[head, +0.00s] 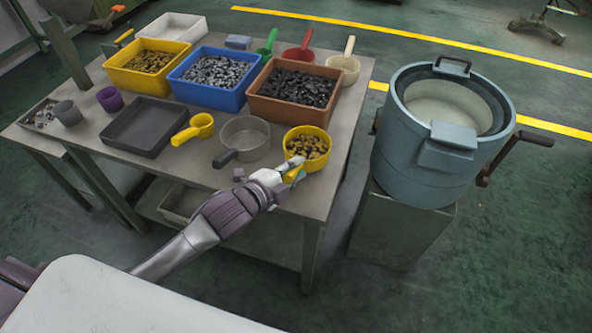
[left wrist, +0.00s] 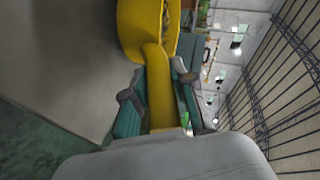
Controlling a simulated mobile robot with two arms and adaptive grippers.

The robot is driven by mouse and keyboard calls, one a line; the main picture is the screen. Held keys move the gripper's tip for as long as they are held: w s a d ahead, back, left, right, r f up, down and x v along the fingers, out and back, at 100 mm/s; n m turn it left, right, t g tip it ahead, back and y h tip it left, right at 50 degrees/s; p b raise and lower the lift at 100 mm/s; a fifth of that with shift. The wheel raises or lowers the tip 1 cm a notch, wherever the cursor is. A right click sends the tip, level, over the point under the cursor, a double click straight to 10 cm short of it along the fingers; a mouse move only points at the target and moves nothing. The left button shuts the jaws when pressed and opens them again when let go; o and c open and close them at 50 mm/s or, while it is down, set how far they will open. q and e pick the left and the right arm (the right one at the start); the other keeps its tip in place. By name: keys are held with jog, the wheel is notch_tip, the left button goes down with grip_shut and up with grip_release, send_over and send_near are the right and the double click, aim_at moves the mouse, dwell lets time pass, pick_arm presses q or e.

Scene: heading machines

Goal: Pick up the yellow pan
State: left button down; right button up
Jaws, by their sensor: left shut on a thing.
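The yellow pan (head: 322,161) is near the front right of the table, with small brown and dark pieces in it. It also shows at the top of the left wrist view (left wrist: 133,30), with its handle running down between my fingers. My left gripper (head: 291,170) is shut on this handle. I cannot tell whether the pan touches the table or is slightly above it. My right gripper is not in view.
Left of it on the table (head: 95,147) are a grey pan (head: 245,137), a smaller yellow scoop (head: 203,121) and a dark tray (head: 140,125). Yellow, blue (head: 208,95) and orange-brown (head: 284,112) bins stand behind. A blue-grey drum machine (head: 412,165) with a crank stands right.

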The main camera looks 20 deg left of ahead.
pick_arm(q)
jog(key=s+d+r, duration=0.4)
jog(key=d+r, duration=0.5)
jog(key=d, duration=0.2)
jog(key=shift+r, duration=0.3)
jog(key=shift+a, duration=0.1)
dwell(0.3)
